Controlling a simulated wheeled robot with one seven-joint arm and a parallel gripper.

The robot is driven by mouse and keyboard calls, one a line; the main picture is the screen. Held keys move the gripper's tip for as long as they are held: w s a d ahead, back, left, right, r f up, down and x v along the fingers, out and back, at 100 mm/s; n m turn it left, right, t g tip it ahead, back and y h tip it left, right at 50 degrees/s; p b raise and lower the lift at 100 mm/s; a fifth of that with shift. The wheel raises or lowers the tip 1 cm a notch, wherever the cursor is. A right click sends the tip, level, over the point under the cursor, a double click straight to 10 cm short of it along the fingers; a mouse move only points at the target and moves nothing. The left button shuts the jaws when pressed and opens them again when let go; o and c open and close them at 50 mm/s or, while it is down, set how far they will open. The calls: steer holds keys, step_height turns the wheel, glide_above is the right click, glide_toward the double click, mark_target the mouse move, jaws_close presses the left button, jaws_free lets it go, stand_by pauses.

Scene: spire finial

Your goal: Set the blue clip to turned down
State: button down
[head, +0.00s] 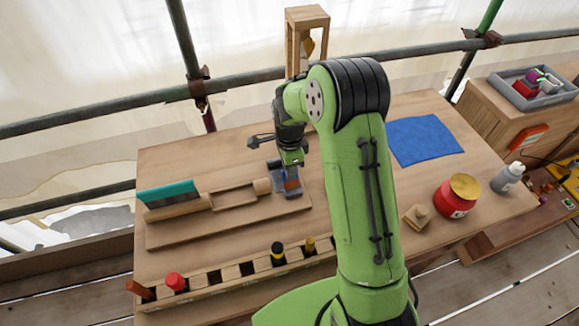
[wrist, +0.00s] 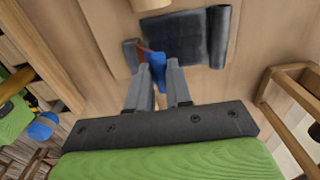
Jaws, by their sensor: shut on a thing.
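The blue clip (wrist: 157,66) is between the two fingertips of my gripper (wrist: 157,82) in the wrist view, and the fingers are shut on it. Just beyond it lies a dark grey sheet-like piece (wrist: 185,35) with a rolled or raised edge. In the head view my gripper (head: 291,168) points down at the right end of the wooden board (head: 230,228), over the grey piece (head: 284,180). The clip is small there and partly hidden by the gripper, so its exact angle cannot be told.
A wooden rack (head: 215,282) with several coloured pegs runs along the front. A wooden frame (head: 305,18) stands behind.

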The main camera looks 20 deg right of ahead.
steer(key=shift+w+g+p, duration=0.25)
steer(key=shift+g+p, duration=0.15)
steer(key=shift+p, duration=0.35)
steer(key=shift+w+f+g+p, duration=0.1)
steer(key=shift+w+g+p, duration=0.25)
steer(key=shift+p, duration=0.35)
steer(key=shift+w+f+g+p, duration=0.25)
steer(key=shift+f+g+p, duration=0.1)
steer(key=shift+g+p, duration=0.45)
steer(key=shift+w+f+g, duration=0.35)
steer(key=shift+f+g, duration=0.2)
steer(key=shift+g, duration=0.3)
steer(key=shift+w+f+g+b, duration=0.2)
steer(key=shift+f+g+b, duration=0.2)
steer(key=shift+g, duration=0.2)
steer(key=c, duration=1)
jaws_free()
steer(key=shift+r, duration=0.1)
steer(key=shift+c, duration=0.2)
steer(key=shift+r, duration=0.1)
